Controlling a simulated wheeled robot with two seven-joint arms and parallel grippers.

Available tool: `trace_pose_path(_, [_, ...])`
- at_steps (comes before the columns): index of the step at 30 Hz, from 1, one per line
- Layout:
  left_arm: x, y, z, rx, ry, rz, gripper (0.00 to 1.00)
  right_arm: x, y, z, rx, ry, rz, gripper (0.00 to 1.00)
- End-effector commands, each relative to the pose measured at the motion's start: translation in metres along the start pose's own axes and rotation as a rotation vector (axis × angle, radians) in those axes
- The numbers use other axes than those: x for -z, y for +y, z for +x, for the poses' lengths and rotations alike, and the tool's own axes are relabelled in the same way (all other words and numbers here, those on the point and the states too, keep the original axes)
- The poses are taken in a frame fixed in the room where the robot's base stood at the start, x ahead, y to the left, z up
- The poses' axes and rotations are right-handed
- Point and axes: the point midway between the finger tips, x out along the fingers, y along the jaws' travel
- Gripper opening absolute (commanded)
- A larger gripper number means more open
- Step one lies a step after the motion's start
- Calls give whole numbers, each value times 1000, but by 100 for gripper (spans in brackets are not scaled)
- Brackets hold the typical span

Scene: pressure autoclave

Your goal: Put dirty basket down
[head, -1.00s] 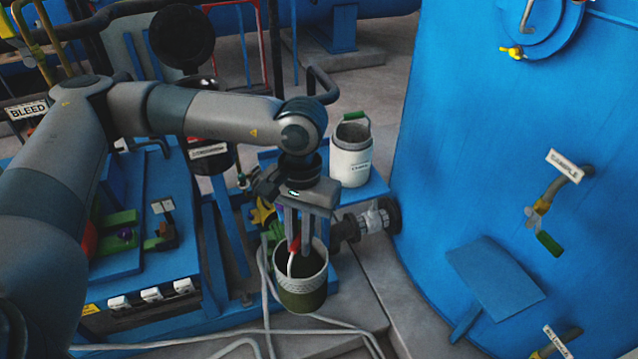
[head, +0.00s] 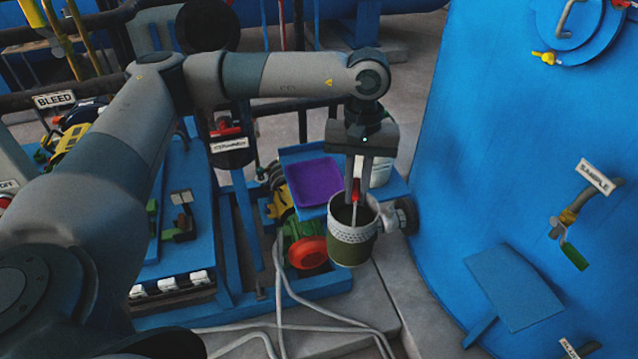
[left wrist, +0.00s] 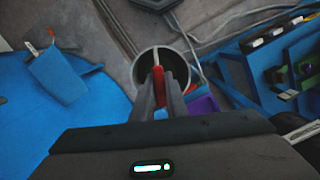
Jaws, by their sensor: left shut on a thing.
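The dirty basket (head: 352,245) is a dark olive bucket with a pale mesh band and a red grip on its handle. My left gripper (head: 356,190) is shut on that red handle, and the basket hangs upright below it in the air. In the left wrist view the basket (left wrist: 140,66) shows as a round dark opening beyond the fingers (left wrist: 160,98). A purple tray (head: 314,181) lies on a blue shelf (head: 300,153) behind and left of the basket. My right gripper is not in view.
A white container (head: 381,172) stands on the shelf, mostly hidden behind my gripper. The large blue vessel (head: 480,130) rises at the right, with a sample valve (head: 572,212) and a slanted blue plate (head: 513,287). A red-orange wheel (head: 307,252) and hoses (head: 300,312) lie below left.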

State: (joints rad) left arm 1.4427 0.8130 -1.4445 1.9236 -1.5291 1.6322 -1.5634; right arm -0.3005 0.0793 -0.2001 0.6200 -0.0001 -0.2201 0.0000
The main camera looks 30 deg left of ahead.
Motion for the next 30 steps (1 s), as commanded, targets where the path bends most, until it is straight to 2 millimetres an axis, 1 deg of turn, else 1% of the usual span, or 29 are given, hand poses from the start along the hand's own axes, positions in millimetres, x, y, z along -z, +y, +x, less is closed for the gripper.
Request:
trace_pose_path(1, [9,0,-6,-7,0,-47,0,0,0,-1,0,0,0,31])
trace_pose_path(5, [31,-1,-18,-23,0,-178,0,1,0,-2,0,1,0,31])
trace_pose_path(8, [51,-4,-31,-38,0,-302,0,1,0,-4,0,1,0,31])
trace_pose_path(14, [99,-18,-60,-77,-2,-614,0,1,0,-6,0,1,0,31])
trace_pose_path(18, [133,-35,-81,-107,-4,-869,0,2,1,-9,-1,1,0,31])
trace_pose_path(21, [155,-51,-95,-128,-5,-1046,0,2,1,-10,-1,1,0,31])
trace_pose_path(25, [177,-70,-108,-151,-5,-1247,0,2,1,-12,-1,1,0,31])
trace_pose_path(30, [195,-91,-119,-172,-7,-1440,0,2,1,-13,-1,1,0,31])
